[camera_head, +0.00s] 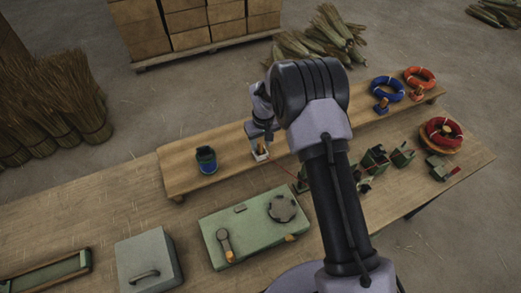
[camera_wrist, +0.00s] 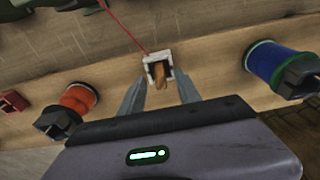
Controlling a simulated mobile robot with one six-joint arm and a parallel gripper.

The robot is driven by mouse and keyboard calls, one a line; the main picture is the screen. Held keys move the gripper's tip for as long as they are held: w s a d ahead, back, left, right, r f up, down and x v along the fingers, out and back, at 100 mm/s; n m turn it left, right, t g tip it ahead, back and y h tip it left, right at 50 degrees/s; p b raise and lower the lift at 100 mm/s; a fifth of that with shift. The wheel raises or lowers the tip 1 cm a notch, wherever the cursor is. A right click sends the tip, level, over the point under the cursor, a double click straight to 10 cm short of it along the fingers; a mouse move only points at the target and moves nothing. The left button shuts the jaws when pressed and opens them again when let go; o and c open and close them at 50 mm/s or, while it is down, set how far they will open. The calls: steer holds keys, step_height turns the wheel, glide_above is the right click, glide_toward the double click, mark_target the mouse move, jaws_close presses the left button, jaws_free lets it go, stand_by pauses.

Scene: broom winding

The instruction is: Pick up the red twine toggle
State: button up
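The toggle (camera_wrist: 162,78) is an orange-brown wooden piece in a small white square holder (camera_wrist: 150,58). A thin red twine (camera_wrist: 125,28) runs from the holder toward the top of the wrist view. In the head view the orange toggle (camera_head: 259,154) shows small on the raised wooden shelf, just below my gripper. My gripper (camera_wrist: 160,76) is open, with one finger to each side of the toggle and holder. I see no clear grip, and cannot tell how far the fingertips are above the holder.
A blue-green spool (camera_head: 206,160) stands left on the shelf; an orange spool (camera_wrist: 80,98) stands on the holder's other side. Blue (camera_head: 387,80) and orange (camera_head: 420,71) coils lie at the shelf's right end. A green box-like fixture (camera_head: 235,230) sits in front.

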steer(key=shift+w+a+f, duration=0.1)
steer(key=shift+w+f, duration=0.05)
steer(key=shift+f, duration=0.55)
jaws_close()
steer(key=shift+r, duration=0.1)
